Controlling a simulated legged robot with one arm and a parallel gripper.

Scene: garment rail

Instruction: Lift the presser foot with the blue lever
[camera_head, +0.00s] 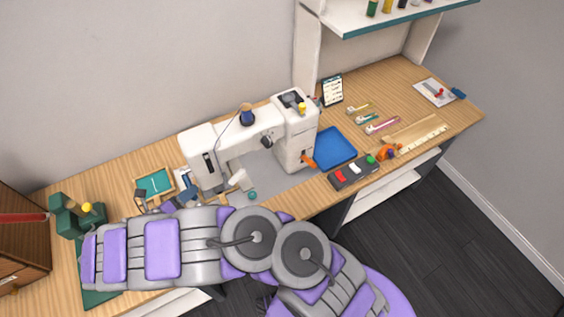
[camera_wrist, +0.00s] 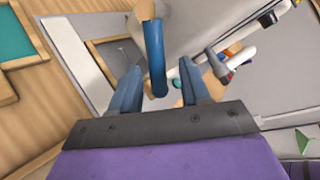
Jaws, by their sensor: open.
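A white sewing machine (camera_head: 228,145) stands on the wooden table. In the wrist view, the curved blue lever (camera_wrist: 154,55) hangs from a pale mount at the top. My gripper (camera_wrist: 160,80) is open, with one blue-grey finger on each side of the lever. The lever's lower end shows between the fingers, with a visible gap on both sides. In the head view, my arm covers the table's front edge, and small blue parts (camera_head: 187,191) show at the machine's left end; I cannot tell lever from fingers there. The presser foot cannot be made out clearly.
A teal-lined wooden tray (camera_head: 155,184) lies left of the machine. A blue tray (camera_head: 335,148) and a dark box with coloured buttons (camera_head: 353,173) lie to its right. A green stand (camera_head: 75,215) is at the far left. A shelf (camera_head: 395,20) overhangs the right rear.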

